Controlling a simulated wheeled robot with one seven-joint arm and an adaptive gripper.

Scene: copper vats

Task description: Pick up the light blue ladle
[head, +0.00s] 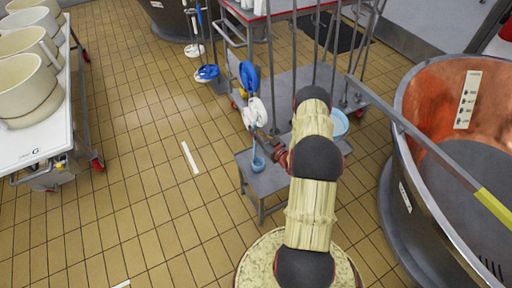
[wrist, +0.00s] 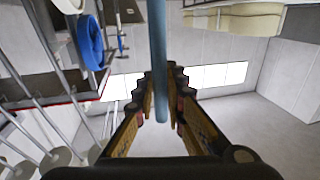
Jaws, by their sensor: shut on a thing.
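The light blue ladle (head: 258,163) shows in the head view with its small cup low, just above or on a grey metal stand; I cannot tell whether it touches. In the wrist view its long light blue handle (wrist: 158,45) runs down between my fingers. My gripper (head: 279,151) is just right of the ladle in the head view, partly hidden by my arm. In the wrist view my gripper (wrist: 160,88) has its two fingers closed in on the handle from both sides.
The low grey stand (head: 265,184) is under the ladle. Blue (head: 249,76) and white (head: 255,112) utensils hang just behind. A light blue bowl (head: 339,124) is right of my arm. A copper vat (head: 440,150) stands at right, a bucket cart (head: 50,135) at left. Tiled floor between is clear.

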